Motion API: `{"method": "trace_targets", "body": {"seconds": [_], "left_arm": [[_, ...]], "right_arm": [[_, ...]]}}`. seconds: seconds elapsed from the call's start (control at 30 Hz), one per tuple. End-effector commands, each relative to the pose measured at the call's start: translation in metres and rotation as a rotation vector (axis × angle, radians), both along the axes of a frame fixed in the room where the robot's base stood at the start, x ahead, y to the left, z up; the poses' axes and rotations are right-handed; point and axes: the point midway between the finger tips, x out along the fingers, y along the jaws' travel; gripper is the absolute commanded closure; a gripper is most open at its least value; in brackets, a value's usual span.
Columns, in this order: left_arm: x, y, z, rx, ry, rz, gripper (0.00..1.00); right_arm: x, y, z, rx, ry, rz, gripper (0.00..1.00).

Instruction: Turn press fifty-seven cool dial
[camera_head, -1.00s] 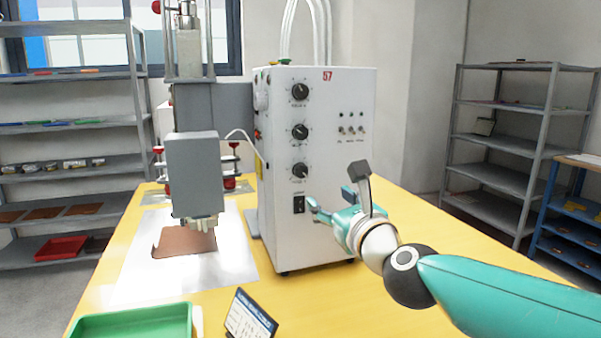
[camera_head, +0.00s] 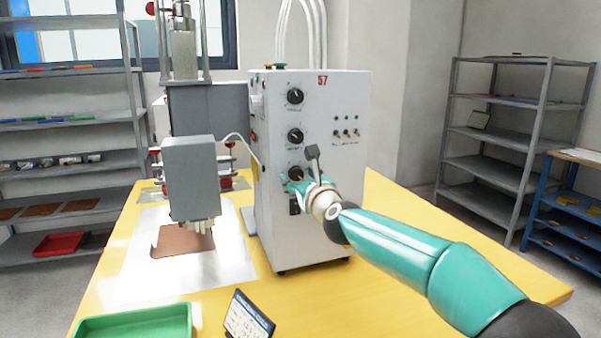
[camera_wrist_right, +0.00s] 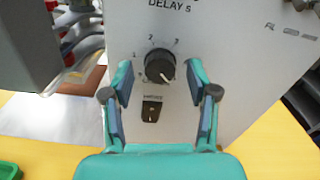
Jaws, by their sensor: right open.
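Press fifty-seven is a white box (camera_head: 345,205) with a red 57 on its front. Its front carries three black dials in a column: top (camera_head: 295,96), middle (camera_head: 295,135) and lowest (camera_head: 295,173). My right gripper (camera_head: 300,173) is open in front of the lowest dial. In the right wrist view the lowest dial (camera_wrist_right: 159,67) sits between the fingertips, which stand apart on both sides with visible gaps. Its white pointer aims down and right. My left gripper is not in view.
A black switch (camera_wrist_right: 152,110) is just below the lowest dial. Toggle switches (camera_head: 346,133) are to the right on the panel. The grey press head (camera_head: 190,178) stands left of the box. A green tray (camera_head: 135,322) and a small sign (camera_head: 248,315) are on the yellow table (camera_head: 340,300).

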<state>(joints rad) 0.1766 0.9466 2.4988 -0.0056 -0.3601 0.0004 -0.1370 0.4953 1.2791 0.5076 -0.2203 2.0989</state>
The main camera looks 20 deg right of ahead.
Motion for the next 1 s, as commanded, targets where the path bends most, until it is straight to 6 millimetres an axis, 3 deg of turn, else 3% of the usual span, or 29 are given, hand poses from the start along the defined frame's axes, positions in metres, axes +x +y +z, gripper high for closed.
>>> {"method": "trace_targets", "body": {"seconds": [0.37,0.7,0.73,1.0], "left_arm": [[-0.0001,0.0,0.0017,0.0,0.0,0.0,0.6],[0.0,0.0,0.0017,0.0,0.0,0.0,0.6],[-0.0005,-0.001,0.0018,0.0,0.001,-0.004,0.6],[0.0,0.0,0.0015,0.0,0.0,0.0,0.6]], "right_arm": [[0.0052,0.0006,-0.0007,0.0,0.0,0.001,0.41],[0.0052,0.0013,-0.0006,0.0,0.0,0.002,0.98],[0.0054,-0.0064,-0.0007,-0.002,0.001,0.0,1.0],[0.0053,0.0008,-0.0005,-0.023,-0.001,0.0,1.0]]}}
